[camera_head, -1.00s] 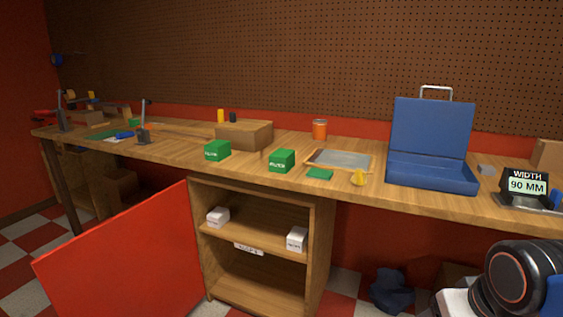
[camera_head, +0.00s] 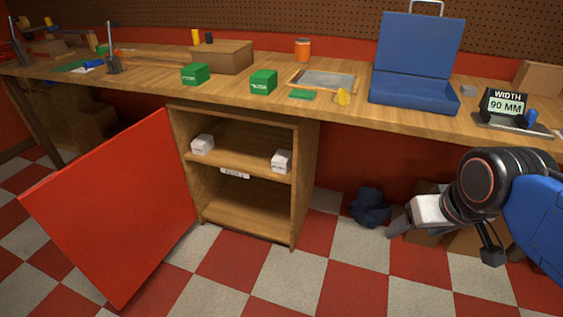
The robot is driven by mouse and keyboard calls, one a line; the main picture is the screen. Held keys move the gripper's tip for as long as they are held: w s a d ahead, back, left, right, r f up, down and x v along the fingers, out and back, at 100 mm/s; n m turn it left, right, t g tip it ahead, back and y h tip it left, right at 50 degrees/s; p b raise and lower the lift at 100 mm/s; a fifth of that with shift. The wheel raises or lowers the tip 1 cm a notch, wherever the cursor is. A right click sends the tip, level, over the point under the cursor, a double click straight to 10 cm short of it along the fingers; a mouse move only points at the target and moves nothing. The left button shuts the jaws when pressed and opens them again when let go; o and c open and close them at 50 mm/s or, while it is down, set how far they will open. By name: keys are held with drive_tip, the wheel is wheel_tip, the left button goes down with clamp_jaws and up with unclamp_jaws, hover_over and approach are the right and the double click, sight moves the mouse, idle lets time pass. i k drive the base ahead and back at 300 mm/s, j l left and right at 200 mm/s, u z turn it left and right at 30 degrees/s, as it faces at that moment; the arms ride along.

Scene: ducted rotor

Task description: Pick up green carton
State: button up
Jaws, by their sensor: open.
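Two green cartons stand upright on the wooden bench top, a left one (camera_head: 195,75) and a right one (camera_head: 263,82), each with white lettering on the front. I cannot tell from the pictures which one the task means. A flat green piece (camera_head: 302,95) lies to the right of them. My gripper (camera_head: 442,240) is low at the right, in front of the bench and below its top, well away from both cartons. It is open, with nothing visible in it, and is partly hidden by my own arm.
Behind the cartons is a brown box (camera_head: 221,56). To the right are a tray (camera_head: 322,79), a yellow object (camera_head: 342,97), an open blue case (camera_head: 413,91) and a width display (camera_head: 503,105). A red door (camera_head: 115,205) swings out beside the open cabinet (camera_head: 305,185). The checkered floor is clear in front.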

sight(195, 74)
drive_tip(key=i+u, duration=0.1)
drive_tip(key=u, duration=0.3)
drive_tip(key=i+u, duration=0.1)
drive_tip(key=u, duration=0.3)
drive_tip(key=l+u, duration=0.1)
drive_tip(key=u, duration=0.35)
drive_tip(key=i+l+u, duration=0.1)
drive_tip(key=u, duration=0.3)
